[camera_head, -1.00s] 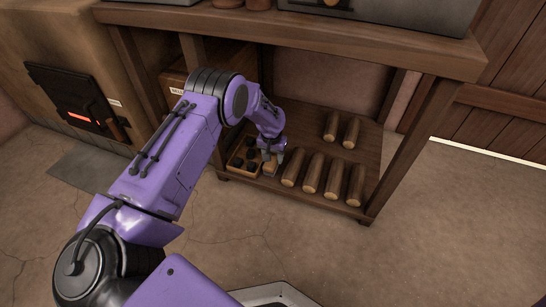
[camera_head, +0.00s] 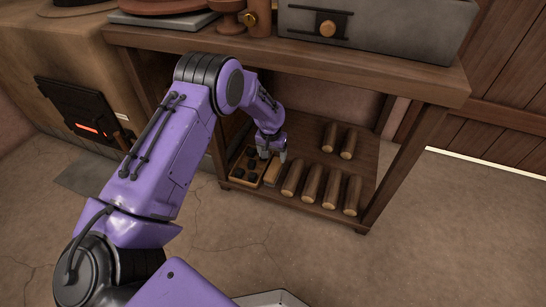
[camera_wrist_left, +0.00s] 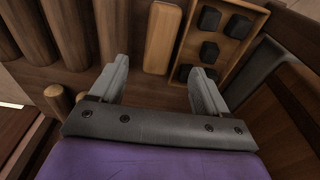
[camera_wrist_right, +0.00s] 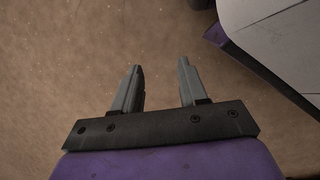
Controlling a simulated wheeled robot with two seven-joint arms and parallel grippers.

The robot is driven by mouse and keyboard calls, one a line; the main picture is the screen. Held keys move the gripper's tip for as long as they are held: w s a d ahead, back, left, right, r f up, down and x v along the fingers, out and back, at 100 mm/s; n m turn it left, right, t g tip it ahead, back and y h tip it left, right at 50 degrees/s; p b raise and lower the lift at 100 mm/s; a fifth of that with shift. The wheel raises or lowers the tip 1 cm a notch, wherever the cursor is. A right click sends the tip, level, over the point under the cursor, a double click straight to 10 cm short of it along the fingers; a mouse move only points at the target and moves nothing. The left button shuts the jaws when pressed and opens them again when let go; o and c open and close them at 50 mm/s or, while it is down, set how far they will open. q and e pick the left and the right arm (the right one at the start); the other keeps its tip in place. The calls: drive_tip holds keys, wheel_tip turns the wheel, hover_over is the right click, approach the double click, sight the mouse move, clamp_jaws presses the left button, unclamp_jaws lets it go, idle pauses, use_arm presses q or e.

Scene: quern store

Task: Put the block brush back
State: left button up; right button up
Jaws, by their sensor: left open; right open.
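The block brush, as far as I can tell, is the pale wooden block (camera_head: 272,173) on the low shelf, between the tray of dark lumps and the row of logs. It also shows in the left wrist view (camera_wrist_left: 162,40), where no bristles can be seen.
A wooden tray (camera_head: 236,181) with several dark lumps sits left of the block. Several logs (camera_head: 311,184) lie to its right. The tabletop (camera_head: 300,58) and its legs frame the shelf. A stove with a glowing slot (camera_head: 90,129) stands left. Floor in front is clear.

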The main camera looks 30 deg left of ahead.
use_arm(q)
drive_tip(key=r, duration=0.3)
drive_tip(key=shift+s+r+p, duration=0.15)
drive_tip(key=shift+s+p, duration=0.1)
drive_tip(key=shift+p, duration=0.15)
use_arm(e)
drive_tip(key=shift+w+a+r+m+t, duration=0.15)
drive_tip(key=shift+w+m+t, duration=0.2)
drive_tip(key=shift+w, duration=0.15)
drive_tip(key=shift+w+a+r+m+t, duration=0.15)
drive_tip(key=shift+w+m+t, duration=0.1)
drive_tip(key=shift+w+t, duration=0.15)
drive_tip(key=shift+w, duration=0.1)
